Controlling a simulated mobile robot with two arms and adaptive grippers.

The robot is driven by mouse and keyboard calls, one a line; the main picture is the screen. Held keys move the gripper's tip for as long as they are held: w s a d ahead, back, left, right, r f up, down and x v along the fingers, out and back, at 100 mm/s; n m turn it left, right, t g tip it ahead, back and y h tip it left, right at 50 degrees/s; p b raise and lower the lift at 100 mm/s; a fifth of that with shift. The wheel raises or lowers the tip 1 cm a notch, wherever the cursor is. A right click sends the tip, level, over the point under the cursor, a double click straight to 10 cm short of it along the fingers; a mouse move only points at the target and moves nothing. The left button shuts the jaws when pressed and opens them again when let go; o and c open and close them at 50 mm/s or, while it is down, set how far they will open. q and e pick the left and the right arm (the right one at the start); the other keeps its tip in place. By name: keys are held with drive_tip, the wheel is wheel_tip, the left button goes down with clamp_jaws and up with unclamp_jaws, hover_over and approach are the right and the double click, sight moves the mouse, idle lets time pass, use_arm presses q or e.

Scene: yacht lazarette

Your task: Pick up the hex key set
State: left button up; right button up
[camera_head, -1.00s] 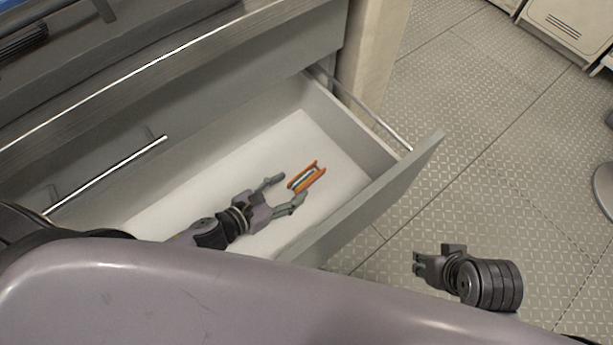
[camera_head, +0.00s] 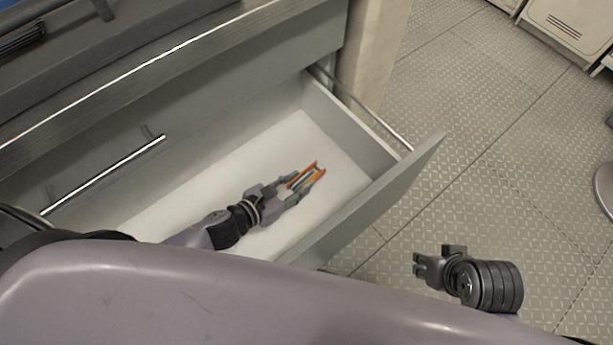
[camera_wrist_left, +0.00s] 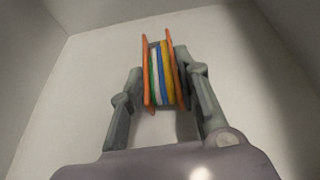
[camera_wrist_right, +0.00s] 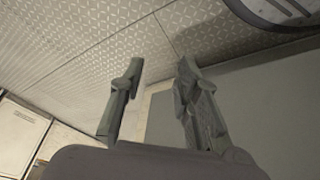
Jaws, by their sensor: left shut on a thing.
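The hex key set (camera_head: 306,177) has orange side plates with several coloured keys between them. It lies in the open drawer (camera_head: 345,130), near the drawer's right end. My left gripper (camera_head: 298,186) reaches into the drawer and is shut on the set, one finger on each orange side. In the left wrist view the set (camera_wrist_left: 163,75) sits upright in the picture between the fingertips (camera_wrist_left: 163,85). I cannot tell whether it touches the drawer floor. My right gripper (camera_head: 418,265) is outside the drawer over the floor; in the right wrist view its fingers (camera_wrist_right: 160,75) are apart with nothing between them.
The drawer front (camera_head: 375,200) stands between my two grippers. The drawer's white floor (camera_head: 180,205) is otherwise bare where visible. A cabinet with a long handle (camera_head: 105,175) stands at the left.

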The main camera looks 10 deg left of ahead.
use_arm(q)
clamp_jaws()
